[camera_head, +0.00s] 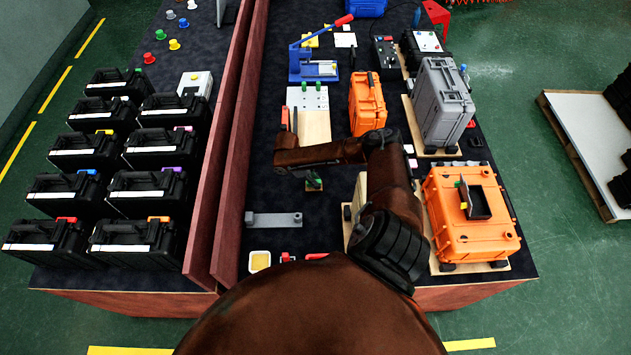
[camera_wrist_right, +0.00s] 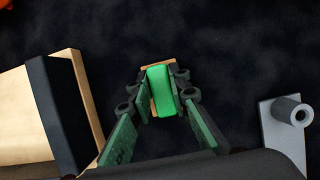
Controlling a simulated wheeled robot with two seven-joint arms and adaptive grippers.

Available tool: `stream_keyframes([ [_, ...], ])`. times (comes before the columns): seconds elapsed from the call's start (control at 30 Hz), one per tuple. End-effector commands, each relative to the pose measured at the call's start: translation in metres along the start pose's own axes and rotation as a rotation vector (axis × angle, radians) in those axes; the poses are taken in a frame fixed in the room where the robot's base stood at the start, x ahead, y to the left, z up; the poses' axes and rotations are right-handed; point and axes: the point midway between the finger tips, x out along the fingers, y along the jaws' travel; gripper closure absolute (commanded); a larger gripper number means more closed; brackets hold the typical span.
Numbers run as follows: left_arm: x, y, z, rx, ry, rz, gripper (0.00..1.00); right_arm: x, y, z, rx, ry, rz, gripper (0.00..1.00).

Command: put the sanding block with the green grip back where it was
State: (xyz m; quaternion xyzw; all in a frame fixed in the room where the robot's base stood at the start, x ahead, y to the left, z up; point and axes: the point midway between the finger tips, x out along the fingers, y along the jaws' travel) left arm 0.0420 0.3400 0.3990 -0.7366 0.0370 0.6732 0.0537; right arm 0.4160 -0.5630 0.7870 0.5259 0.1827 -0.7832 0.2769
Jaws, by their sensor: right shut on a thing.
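The sanding block with the green grip (camera_wrist_right: 161,92) is between the fingers of my right gripper (camera_wrist_right: 160,98) in the wrist view. The gripper is shut on the green grip, and a tan edge of the block shows around it. My right gripper is mostly hidden there by the arm. I cannot tell whether the block touches the table. My left gripper is not in view.
In the wrist view, a wooden block with a black band (camera_wrist_right: 58,115) lies left and a grey bracket with a post (camera_wrist_right: 285,125) right. The head view shows a white-and-wood board (camera_head: 314,125), an orange case (camera_head: 367,103) and a yellow-filled dish (camera_head: 260,261). Dark table around the block is clear.

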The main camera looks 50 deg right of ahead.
Motion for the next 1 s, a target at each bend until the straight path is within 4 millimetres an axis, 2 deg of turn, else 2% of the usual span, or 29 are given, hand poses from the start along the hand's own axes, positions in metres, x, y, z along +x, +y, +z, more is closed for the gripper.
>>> stream_keyframes([
  [0.07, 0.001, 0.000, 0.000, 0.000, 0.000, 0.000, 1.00, 0.003, 0.000, -0.001, 0.000, 0.000, -0.001, 1.00],
  [0.1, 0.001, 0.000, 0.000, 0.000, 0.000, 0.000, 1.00, 0.003, 0.000, -0.001, 0.000, 0.000, -0.001, 0.82],
  [0.33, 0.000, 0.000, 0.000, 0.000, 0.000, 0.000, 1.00, 0.003, 0.000, -0.001, 0.000, 0.000, -0.001, 0.66],
  [0.7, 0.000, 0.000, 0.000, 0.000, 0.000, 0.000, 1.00, -0.003, 0.000, 0.000, 0.000, 0.001, 0.001, 0.66],
  [0.87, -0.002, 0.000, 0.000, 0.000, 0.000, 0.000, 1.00, -0.028, 0.001, -0.001, -0.001, 0.003, 0.002, 0.66],
  [1.0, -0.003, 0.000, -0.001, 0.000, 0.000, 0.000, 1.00, -0.058, 0.001, 0.000, -0.001, 0.002, 0.002, 0.66],
])
